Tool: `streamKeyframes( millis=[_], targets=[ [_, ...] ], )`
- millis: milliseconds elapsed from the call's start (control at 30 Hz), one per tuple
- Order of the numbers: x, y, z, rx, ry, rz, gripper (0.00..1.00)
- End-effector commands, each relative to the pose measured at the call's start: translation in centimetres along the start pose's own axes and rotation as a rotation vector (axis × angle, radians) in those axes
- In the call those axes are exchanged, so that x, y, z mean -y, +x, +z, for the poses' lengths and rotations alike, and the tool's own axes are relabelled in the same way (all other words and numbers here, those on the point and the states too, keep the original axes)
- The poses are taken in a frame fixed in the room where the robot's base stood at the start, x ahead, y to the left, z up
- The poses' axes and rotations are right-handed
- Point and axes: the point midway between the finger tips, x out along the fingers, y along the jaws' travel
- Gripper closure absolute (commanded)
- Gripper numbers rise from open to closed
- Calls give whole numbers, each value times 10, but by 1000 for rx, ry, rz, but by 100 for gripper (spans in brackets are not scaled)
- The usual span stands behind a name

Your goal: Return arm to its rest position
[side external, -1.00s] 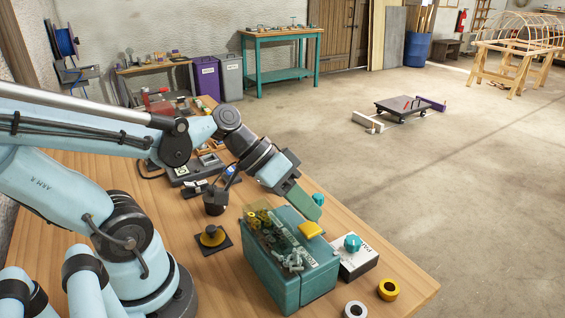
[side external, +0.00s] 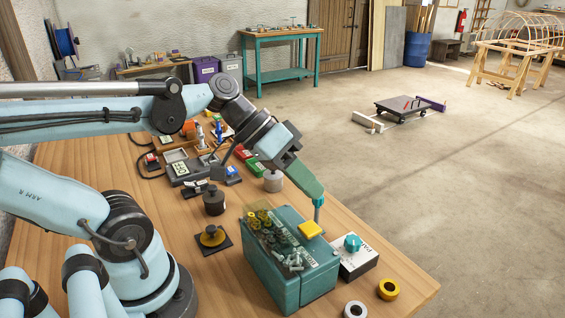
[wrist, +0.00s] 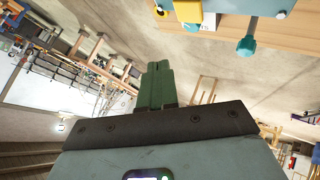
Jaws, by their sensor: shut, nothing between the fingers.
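My gripper (side external: 314,189) has green fingers and is held tilted down to the right above the teal box (side external: 305,290) on the wooden bench. In the wrist view its green fingers (wrist: 157,85) lie together with nothing between them. The arm reaches across the bench from the left.
A white and dark box with a teal knob (side external: 352,243) stands right of the teal box. A yellow ring (side external: 388,289) and a grey ring (side external: 355,311) lie near the bench edge. Dark weights (side external: 213,201) and small tools stand behind.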

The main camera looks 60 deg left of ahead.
Motion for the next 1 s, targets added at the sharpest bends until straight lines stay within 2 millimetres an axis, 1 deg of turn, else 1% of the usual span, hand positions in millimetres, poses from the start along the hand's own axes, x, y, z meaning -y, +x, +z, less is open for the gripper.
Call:
streamKeyframes(
  millis=[233,333,433,533,600,700,833,1000],
  targets=[
    [0,0,0,0,0,-2,100],
    [5,3,4,10,2,-36,100],
    [19,7,10,26,9,-132,100],
    [38,10,16,28,28,-268,100],
    [51,10,17,16,48,-358,100],
    [64,8,16,-11,81,-461,100],
    [74,5,12,-44,112,-541,100],
    [76,3,10,-57,123,-566,100]
  ],
)
